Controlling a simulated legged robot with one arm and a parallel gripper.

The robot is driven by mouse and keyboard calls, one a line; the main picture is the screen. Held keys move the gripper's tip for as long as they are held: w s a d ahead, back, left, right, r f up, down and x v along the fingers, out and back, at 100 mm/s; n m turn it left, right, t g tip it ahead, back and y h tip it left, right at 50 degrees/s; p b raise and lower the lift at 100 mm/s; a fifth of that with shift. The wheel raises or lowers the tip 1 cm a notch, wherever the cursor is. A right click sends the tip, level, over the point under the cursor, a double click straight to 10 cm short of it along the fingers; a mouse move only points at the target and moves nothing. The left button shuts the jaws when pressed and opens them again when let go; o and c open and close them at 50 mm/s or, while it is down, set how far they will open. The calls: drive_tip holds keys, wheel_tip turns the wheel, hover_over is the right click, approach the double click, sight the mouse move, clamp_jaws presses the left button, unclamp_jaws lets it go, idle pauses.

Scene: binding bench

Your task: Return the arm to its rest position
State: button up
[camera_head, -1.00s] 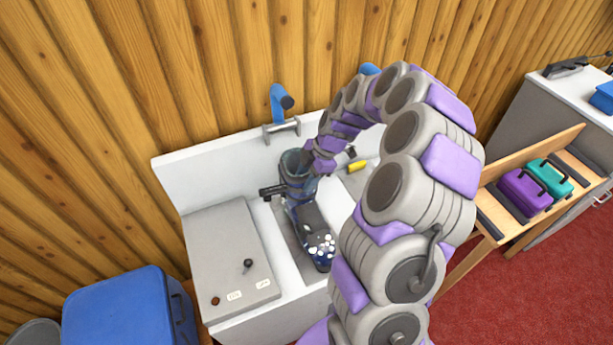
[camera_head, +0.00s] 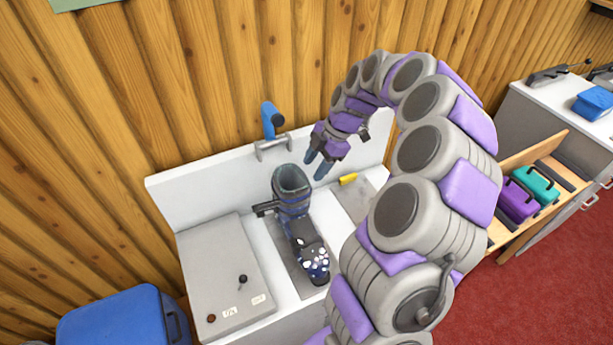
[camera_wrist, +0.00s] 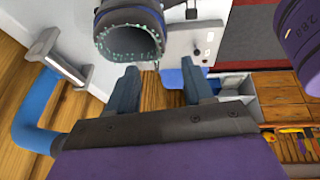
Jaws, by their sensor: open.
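My gripper (camera_head: 319,165) is open and empty at the end of my grey and purple arm. In the head view it hangs above and to the right of the boot's top, apart from it. The boot (camera_head: 292,190) is dark blue and grey with white spots on the toe. It stands upright in the white bench's recess, with its opening facing up. In the wrist view the boot's round opening (camera_wrist: 128,38) is just beyond the two fingers (camera_wrist: 160,90), with nothing between them.
A blue curved post (camera_head: 270,120) rises at the bench's back edge by the wood wall. A grey box panel (camera_head: 222,270) with a knob is left of the boot. A yellow piece (camera_head: 348,179) lies right. Purple (camera_head: 517,202) and teal (camera_head: 540,184) cases sit on a wooden rack.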

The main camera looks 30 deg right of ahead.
drive_tip(key=w+v, duration=0.1)
drive_tip(key=v, duration=0.5)
drive_tip(key=s+a+r+m+g+h, duration=0.1)
drive_tip(key=s+a+r+m, duration=0.2)
drive_tip(key=s+a, duration=0.45)
drive_tip(key=s+a+r+m+g+h, duration=0.1)
drive_tip(key=s+a+r+m, duration=0.2)
drive_tip(key=s+a, duration=0.45)
drive_tip(key=s+a+f+m+h, duration=0.1)
drive_tip(key=s+f+m, duration=0.1)
drive_tip(key=s+m, duration=0.4)
drive_tip(key=s+a+f+m+g+h, duration=0.1)
drive_tip(key=s+m, duration=0.5)
drive_tip(key=s, duration=0.7)
drive_tip(key=shift+a+f+h+p, duration=0.25)
drive_tip(key=shift+f+h+p, duration=0.05)
drive_tip(key=shift+f, duration=0.6)
drive_tip(key=shift+o, duration=0.5)
